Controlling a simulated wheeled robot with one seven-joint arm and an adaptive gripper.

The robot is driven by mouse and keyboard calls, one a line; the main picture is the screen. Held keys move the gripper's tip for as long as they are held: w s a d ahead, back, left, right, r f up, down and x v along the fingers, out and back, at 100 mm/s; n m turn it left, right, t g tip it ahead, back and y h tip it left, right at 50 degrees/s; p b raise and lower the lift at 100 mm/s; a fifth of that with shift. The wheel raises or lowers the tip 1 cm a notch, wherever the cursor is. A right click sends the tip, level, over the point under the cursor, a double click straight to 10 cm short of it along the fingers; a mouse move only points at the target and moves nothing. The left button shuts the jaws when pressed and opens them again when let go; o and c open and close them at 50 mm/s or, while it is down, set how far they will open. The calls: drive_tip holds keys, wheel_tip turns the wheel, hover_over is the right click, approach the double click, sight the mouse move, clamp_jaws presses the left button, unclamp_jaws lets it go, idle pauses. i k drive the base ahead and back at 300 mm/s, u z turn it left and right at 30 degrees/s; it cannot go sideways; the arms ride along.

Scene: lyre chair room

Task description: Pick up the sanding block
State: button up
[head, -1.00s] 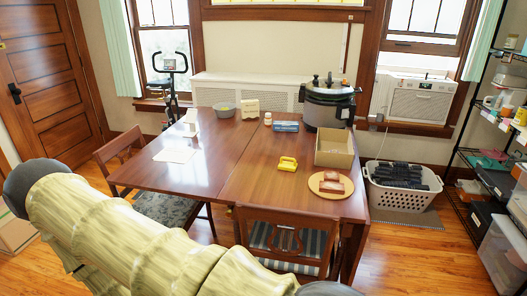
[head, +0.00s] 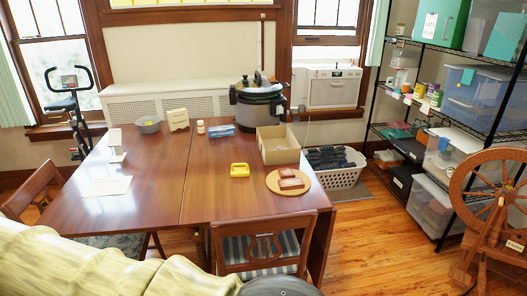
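A small yellow block with a handle-like top (head: 240,170) lies on the wooden table (head: 150,205), right of the table's middle seam. It looks like the sanding block, but it is too small to be sure. My arm, in a pale yellow-green cover, crosses the lower left of the head view. My gripper's fingers are not visible.
An open cardboard box (head: 278,148), a grey pot cooker (head: 257,105), a blue packet (head: 221,131) and a grey bowl (head: 149,126) stand on the table. A striped-seat chair (head: 262,240) blocks the near side.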

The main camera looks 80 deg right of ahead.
sight(244, 172)
drive_tip(key=z, duration=1.7)
